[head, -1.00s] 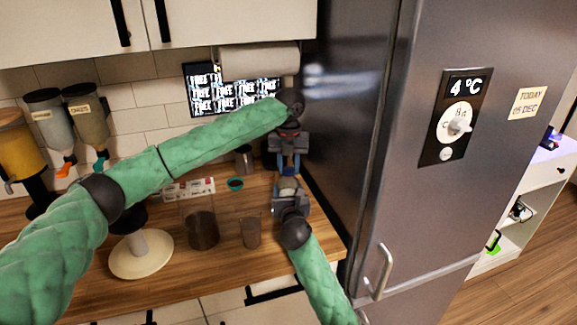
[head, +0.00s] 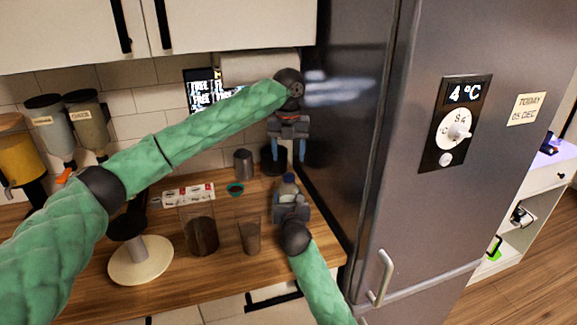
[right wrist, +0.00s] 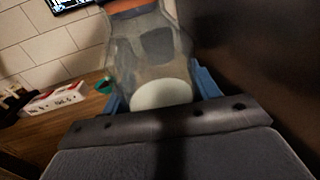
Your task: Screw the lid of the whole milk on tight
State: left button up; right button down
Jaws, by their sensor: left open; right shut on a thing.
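The milk bottle (head: 288,186) stands upright on the counter near the fridge. In the right wrist view it is a clear bottle (right wrist: 150,55) with a pale round patch low on its side and an orange band, seemingly the lid (right wrist: 130,5), cut off at the top edge. My right gripper (head: 290,200) is shut on the bottle's body, its blue fingers on both sides. My left gripper (head: 287,154) points down above the bottle, open and empty, apart from the lid. How tightly the lid sits cannot be told.
On the counter left of the bottle are a tall clear container (head: 201,235), a glass (head: 250,238), a small teal bowl (head: 235,189), a red-and-white box (head: 187,194) and a metal cup (head: 243,163). The fridge (head: 430,200) stands close on the right.

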pick_arm(q)
jog(key=shift+r, duration=2.65)
pick_arm(e)
jog(key=shift+c, duration=1.5)
grip_release()
pick_arm(q)
notch_tip(320, 180, down, 3)
jog(key=b, duration=0.2)
jog(key=shift+r+b, duration=0.15)
jog(key=shift+b, duration=0.15)
pick_arm(e)
jog(key=s, duration=0.7)
jog(key=shift+s+d, duration=0.35)
jog(key=shift+d, duration=0.1)
